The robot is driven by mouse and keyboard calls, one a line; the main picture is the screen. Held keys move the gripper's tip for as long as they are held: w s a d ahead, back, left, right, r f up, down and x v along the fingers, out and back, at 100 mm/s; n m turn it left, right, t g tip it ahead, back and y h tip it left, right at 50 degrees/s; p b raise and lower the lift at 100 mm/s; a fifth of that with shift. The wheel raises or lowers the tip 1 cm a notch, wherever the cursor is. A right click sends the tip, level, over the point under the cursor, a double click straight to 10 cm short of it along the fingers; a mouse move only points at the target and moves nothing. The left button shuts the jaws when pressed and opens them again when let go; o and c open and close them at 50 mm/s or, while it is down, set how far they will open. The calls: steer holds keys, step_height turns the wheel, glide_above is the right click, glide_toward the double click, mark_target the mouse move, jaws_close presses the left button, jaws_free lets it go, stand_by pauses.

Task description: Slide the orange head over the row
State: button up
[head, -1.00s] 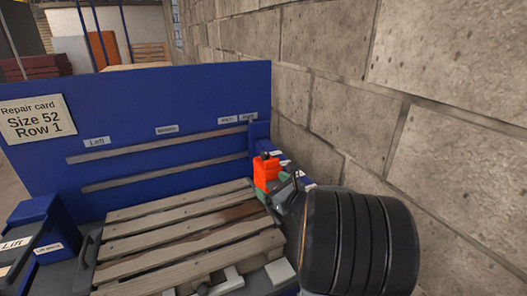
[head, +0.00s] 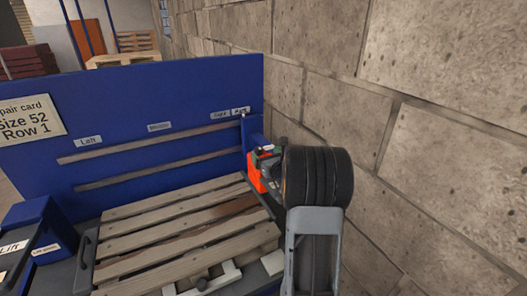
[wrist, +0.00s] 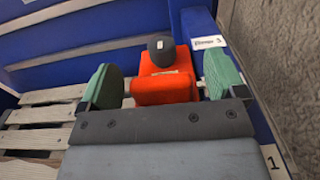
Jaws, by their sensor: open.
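The orange head (head: 254,178) sits at the right end of the blue back panel, beside the pallet's far right corner. My arm partly hides it in the head view. In the wrist view the orange head (wrist: 163,85) shows whole, with a dark round knob (wrist: 160,47) on top. My gripper (wrist: 163,80) is open, one green pad on each side of the head, with gaps on both sides. The row is on the wooden pallet (head: 170,226), whose several slats run across the table; I cannot tell which slat is row 1.
A repair card (head: 27,119) reads "Size 52 Row 1". The blue panel (head: 190,95) has two long slots and labels, among them "Left" (head: 89,141) and "Right" (head: 219,115). A stone block wall (head: 420,130) stands close on the right. A blue lift box (head: 35,228) is at left.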

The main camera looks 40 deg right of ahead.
steer(key=shift+w+d, duration=0.1)
steer(key=shift+w, duration=0.9)
